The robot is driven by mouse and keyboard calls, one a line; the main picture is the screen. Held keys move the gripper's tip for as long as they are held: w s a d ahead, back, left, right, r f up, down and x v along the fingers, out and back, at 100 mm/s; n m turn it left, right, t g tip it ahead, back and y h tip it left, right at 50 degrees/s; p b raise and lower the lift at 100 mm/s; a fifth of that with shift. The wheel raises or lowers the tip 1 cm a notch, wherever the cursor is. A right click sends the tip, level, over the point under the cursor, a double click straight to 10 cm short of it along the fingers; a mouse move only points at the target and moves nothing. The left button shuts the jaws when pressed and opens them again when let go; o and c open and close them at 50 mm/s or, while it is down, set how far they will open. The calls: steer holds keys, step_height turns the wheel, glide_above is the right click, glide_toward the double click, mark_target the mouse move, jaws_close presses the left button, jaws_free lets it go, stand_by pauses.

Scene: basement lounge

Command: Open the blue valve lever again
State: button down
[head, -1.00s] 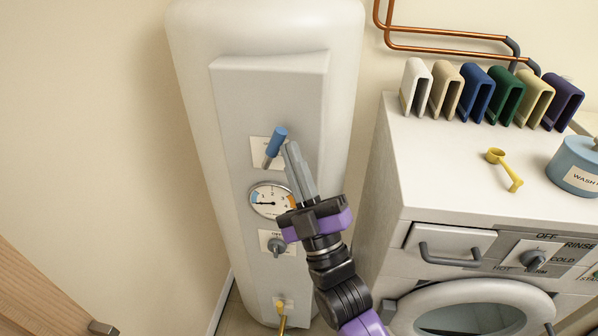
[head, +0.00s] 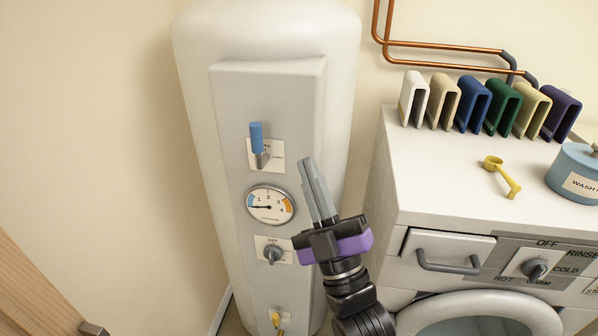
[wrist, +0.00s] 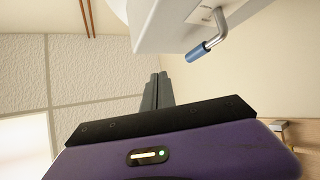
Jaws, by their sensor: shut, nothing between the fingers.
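The blue valve lever (head: 257,138) is on the front panel of the tall cream tank, above the round gauge. Its blue grip points up from a metal stem on a small white label plate. In the wrist view the lever (wrist: 198,51) shows as a bent metal rod with a blue end, right of the fingertips. My gripper (head: 311,167) is in front of the tank panel, right of and a little below the lever. Its grey fingers are together, empty and apart from the lever. The writing on the label plate is too small to read.
Below the lever are the gauge (head: 270,205), a grey knob (head: 273,254) and a yellow tap (head: 277,319). A white washing machine (head: 440,175) stands at right, with folded coloured items, a yellow scoop (head: 501,176) and a blue tub (head: 575,173) on top.

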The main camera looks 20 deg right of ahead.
steer(key=s+d+b, duration=0.1)
steer(key=s+d, duration=0.1)
steer(key=s, duration=0.5)
steer(key=shift+d+f, duration=0.25)
steer(key=shift+f, duration=0.2)
steer(key=s+a+f+m+g+h, duration=0.1)
steer(key=s+f+m+g, duration=0.8)
steer(key=s+f, duration=1.4)
steer(key=s+a+g, duration=0.1)
steer(key=s+g, duration=0.2)
steer(key=s, duration=0.1)
steer(key=shift+a+f+m, duration=0.15)
steer(key=shift+f+m, duration=0.2)
steer(key=shift+m, duration=0.05)
steer(key=c, duration=2.1)
jaws_free()
